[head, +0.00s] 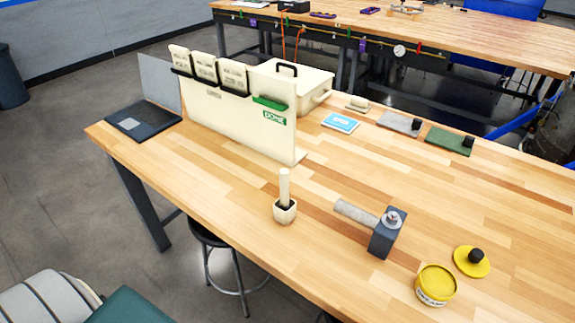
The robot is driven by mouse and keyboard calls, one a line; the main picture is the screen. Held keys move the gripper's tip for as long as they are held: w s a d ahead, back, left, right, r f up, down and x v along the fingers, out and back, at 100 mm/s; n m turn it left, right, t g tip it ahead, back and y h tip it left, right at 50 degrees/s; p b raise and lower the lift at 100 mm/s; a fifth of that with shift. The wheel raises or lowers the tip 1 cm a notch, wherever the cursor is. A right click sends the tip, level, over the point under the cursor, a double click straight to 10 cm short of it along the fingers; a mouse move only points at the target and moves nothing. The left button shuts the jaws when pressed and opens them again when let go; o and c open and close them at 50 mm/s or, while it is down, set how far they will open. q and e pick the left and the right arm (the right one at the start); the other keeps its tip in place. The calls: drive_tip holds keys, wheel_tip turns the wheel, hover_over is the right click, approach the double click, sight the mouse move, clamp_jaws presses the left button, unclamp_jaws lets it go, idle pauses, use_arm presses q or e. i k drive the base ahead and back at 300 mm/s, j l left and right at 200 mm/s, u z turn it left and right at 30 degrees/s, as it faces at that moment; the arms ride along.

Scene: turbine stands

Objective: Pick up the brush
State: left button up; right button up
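A pale cream upright handle (285,186), which looks like the brush, stands in a small cream cup (285,213) near the front middle of the wooden table. The inside of the cup looks dark around the handle's base. The brush's lower end is hidden in the cup. Neither of my grippers is in view.
On the table (215,185), a dark block (382,240) with a grey cylinder, an open yellow jar (436,286) and its yellow lid (461,268) stand right of the cup.

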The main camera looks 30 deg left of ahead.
sight(284, 174)
drive_tip(key=j+u, duration=0.1)
drive_tip(key=u, duration=0.3)
drive_tip(key=j+u, duration=0.15)
drive_tip(key=u, duration=0.2)
